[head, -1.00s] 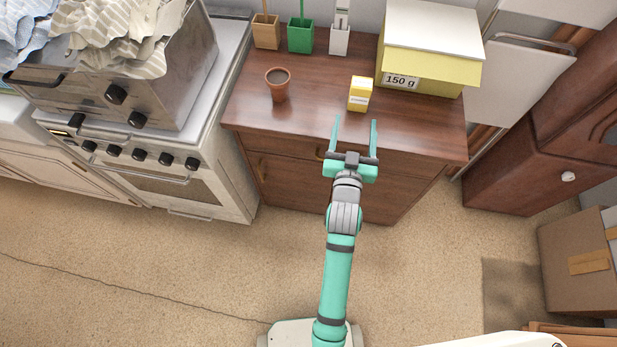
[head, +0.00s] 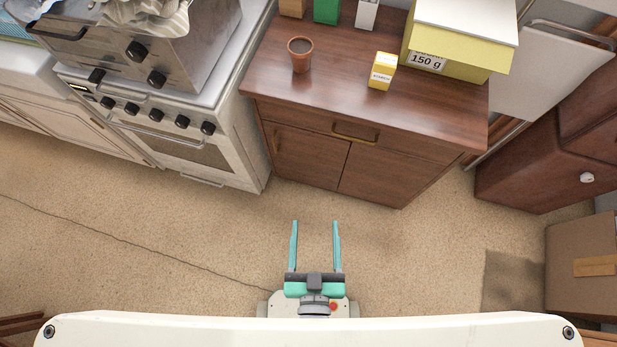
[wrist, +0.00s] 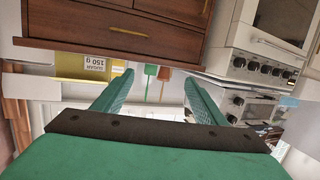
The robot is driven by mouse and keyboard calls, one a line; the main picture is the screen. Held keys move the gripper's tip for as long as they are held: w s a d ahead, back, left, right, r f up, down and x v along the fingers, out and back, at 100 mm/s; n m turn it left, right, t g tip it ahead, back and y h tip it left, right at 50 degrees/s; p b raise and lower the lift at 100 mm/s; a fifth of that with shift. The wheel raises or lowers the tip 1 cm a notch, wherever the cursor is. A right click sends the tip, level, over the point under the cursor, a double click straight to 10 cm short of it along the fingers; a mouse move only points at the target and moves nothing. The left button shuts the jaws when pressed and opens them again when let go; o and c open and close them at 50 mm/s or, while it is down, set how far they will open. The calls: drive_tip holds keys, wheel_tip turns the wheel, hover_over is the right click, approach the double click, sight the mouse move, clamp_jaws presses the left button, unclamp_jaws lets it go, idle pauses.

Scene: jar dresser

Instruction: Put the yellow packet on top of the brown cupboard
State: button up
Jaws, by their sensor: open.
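The yellow packet (head: 382,71) stands upright on the top of a brown wooden cupboard (head: 330,93) with a drawer and two doors. It is in front of a large yellow box marked 150 g. My gripper (head: 315,222) is open and empty, low in the head view, over the floor. It is well apart from the packet and in front of the cupboard. In the wrist view the fingers (wrist: 157,75) are spread with nothing between them. The cupboard front (wrist: 125,27) shows there upside down; I cannot make out the packet there.
A brown pot (head: 301,55) stands left of the packet. The yellow box (head: 449,59) with a white lid is behind it. A stove (head: 165,120) adjoins on the left. A reddish-brown cabinet (head: 535,150) and a cardboard box (head: 580,262) stand right. The floor before the cupboard is clear.

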drive_tip(key=s, duration=0.1)
drive_tip(key=s+a+r, duration=0.1)
drive_tip(key=s, duration=0.1)
drive_tip(key=shift+s+a+r, duration=0.25)
drive_tip(key=shift+s, duration=0.15)
drive_tip(key=shift+c, duration=0.5)
